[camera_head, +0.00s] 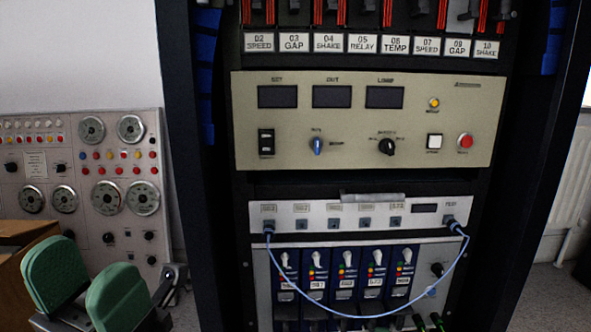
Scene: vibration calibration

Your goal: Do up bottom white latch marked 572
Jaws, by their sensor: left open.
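Several blue modules stand side by side low in the rack, each with a white latch at its top, such as the one on the fourth module (376,257). Each also has a small number label and a pale piece below it, like this bottom piece (372,293). The numbers are too small to read surely, so I cannot tell which is 572 or whether its latch is done up. My left gripper (88,284), with two green pads, is open and empty at the lower left, well apart from the modules. My right gripper is not in view.
A light-blue cable (375,315) hangs in a loop across the modules from the white patch panel (300,216). Above is a beige instrument panel (362,120). A black rack post (190,180) stands between my left gripper and the modules. A grey control console (85,170) is at left.

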